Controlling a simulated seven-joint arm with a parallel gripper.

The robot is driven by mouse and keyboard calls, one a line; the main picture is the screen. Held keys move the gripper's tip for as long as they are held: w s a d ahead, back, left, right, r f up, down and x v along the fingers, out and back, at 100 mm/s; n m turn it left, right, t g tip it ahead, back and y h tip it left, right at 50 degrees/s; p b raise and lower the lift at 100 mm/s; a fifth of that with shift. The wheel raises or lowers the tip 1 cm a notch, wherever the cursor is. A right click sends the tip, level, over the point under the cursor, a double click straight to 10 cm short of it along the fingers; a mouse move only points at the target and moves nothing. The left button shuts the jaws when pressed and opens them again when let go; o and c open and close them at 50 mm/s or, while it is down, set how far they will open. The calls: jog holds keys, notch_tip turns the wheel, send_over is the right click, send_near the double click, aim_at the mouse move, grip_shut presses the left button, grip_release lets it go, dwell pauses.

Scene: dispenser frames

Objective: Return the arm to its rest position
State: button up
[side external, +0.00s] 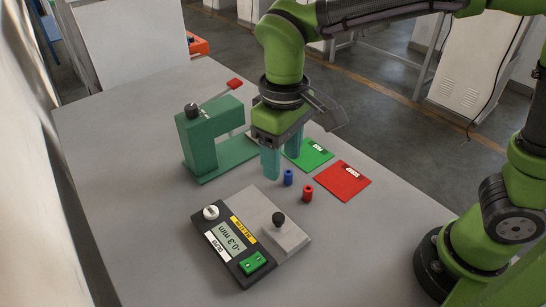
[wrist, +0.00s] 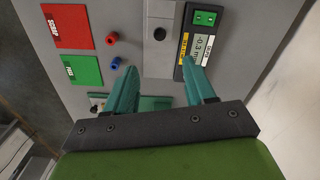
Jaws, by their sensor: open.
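My gripper (side external: 281,160) hangs above the table with its teal fingers apart and nothing between them. In the wrist view, the open fingertips (wrist: 161,68) point toward the tabletop. In the side view it is right of the green press and behind the small blue cylinder (side external: 288,177). The blue cylinder stands apart from the fingers; it also shows in the wrist view (wrist: 115,62). A small red cylinder (side external: 307,193) stands close by and also shows in the wrist view (wrist: 113,38).
A green press (side external: 188,150) with a red-tipped lever (side external: 234,83) stands at left. A gauge (side external: 228,240) reading about -0.3 mm and a grey block with a black knob (side external: 279,219) sit in front. Green (side external: 309,155) and red (side external: 343,181) cards lie at right. The table's front right is clear.

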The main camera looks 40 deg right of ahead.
jog(key=s+d+r+m+t+y, duration=0.1)
jog(key=s+d+r+m+t, duration=0.1)
jog(key=d, duration=0.7)
jog(key=s+d+r+m+t+y, duration=0.1)
jog(key=s+d+r+m+t, duration=0.1)
jog(key=s+d+m+t, duration=0.3)
jog(key=d, duration=0.3)
jog(key=shift+d, duration=0.4)
dwell(0.6)
